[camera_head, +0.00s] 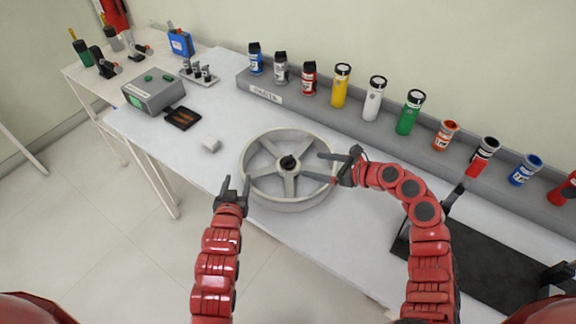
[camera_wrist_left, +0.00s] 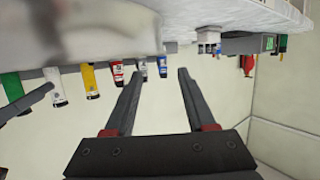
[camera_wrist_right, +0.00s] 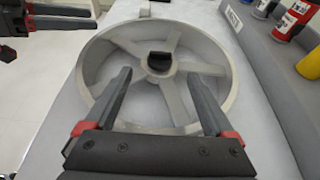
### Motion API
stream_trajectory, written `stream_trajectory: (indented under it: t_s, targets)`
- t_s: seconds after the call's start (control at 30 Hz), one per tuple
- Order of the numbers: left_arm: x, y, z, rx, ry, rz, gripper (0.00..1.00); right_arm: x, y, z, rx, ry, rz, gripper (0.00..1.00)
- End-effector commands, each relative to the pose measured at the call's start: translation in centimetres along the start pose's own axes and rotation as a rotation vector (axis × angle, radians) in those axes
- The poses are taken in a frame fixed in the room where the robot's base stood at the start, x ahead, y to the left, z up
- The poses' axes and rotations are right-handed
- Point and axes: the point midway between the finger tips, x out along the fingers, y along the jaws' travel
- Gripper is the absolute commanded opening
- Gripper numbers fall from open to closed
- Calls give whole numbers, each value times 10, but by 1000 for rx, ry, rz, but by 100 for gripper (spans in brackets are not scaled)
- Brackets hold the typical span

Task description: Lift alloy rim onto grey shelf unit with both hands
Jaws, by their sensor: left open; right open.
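The alloy rim (camera_head: 311,201) lies flat on the white table, a light grey five-spoke wheel with a dark hub. My left gripper (camera_head: 234,184) is open and empty at the rim's front left side, beside its outer wall. In the left wrist view my left gripper's fingers (camera_wrist_left: 155,85) point across under the table's edge level, with nothing between them. My right gripper (camera_head: 325,167) is open at the rim's right side, its fingers pointing left over the edge. In the right wrist view the rim (camera_wrist_right: 90,70) lies ahead of the open fingers (camera_wrist_right: 160,85). No grey shelf unit is clearly identifiable apart from the long grey ledge.
A long grey ledge (camera_head: 262,96) along the wall carries several coloured cans and bottles. A black panel (camera_head: 480,265) lies at the right.

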Motion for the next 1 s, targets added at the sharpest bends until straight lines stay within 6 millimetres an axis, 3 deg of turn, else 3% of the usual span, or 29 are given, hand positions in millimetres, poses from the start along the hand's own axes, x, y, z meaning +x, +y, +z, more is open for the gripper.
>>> stream_trajectory:
  t_s: [0.3,0.5,0.7,1.0]
  targets:
    - [65,0,-3,1,5,-1,56,64,1,2,0,-2,3,88]
    - [96,0,-1,2,0,-1,56,94,-2,2,-1,-3,-2,88]
    - [111,0,-1,1,2,0,56,111,0,0,0,1,-1,88]
    - [114,0,-1,1,2,0,56,114,0,0,-3,1,0,88]
